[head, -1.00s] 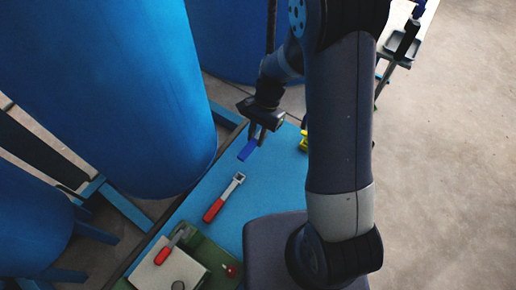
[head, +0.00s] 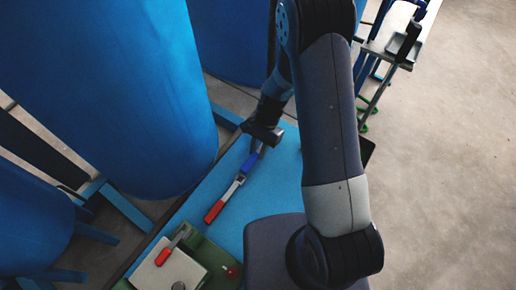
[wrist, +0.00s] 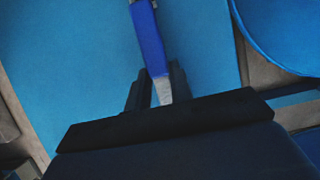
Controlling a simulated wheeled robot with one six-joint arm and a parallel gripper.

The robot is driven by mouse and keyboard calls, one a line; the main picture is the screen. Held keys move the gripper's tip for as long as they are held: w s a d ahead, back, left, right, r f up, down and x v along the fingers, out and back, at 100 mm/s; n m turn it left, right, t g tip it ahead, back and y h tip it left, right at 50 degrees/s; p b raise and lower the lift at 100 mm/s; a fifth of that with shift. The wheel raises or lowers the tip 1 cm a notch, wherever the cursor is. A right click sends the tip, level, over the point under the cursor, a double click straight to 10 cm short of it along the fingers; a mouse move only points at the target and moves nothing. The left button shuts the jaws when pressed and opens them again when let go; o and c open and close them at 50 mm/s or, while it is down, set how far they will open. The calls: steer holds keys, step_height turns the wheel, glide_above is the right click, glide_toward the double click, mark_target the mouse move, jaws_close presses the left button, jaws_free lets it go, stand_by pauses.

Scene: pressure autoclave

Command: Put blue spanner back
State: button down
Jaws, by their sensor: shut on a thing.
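The blue spanner (head: 249,163) has a blue handle and a metal shank. My gripper (head: 258,149) is shut on its metal end, over the blue bench top (head: 275,180). In the wrist view the fingers (wrist: 160,92) close around the metal part, and the blue handle (wrist: 148,42) points away from my gripper. In the head view the handle end overlaps the metal end of a red-handled spanner (head: 214,211). I cannot tell whether the blue spanner touches the bench or the red spanner.
A green tray (head: 209,256) with a pale block (head: 170,270) and a red-handled tool (head: 165,255) is at the near left. Large blue tanks (head: 110,90) stand along the left. A side stand (head: 385,45) is at the upper right. The bench right of the spanners is clear.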

steer(key=shift+f+b, duration=0.45)
steer(key=shift+f, duration=0.15)
steer(key=c, duration=1.3)
jaws_free()
steer(key=shift+o, duration=0.2)
steer(key=shift+r+p, duration=0.45)
steer(key=v, duration=1.2)
steer(key=shift+r, duration=0.2)
steer(key=shift+f, duration=0.1)
steer(key=b+x, duration=0.1)
steer(key=x, duration=1.2)
steer(key=shift+w+d+f, duration=0.1)
steer(key=shift+w+f, duration=0.05)
steer(key=shift+f, duration=0.05)
steer(key=shift+r+p, duration=0.35)
steer(key=shift+r, duration=0.05)
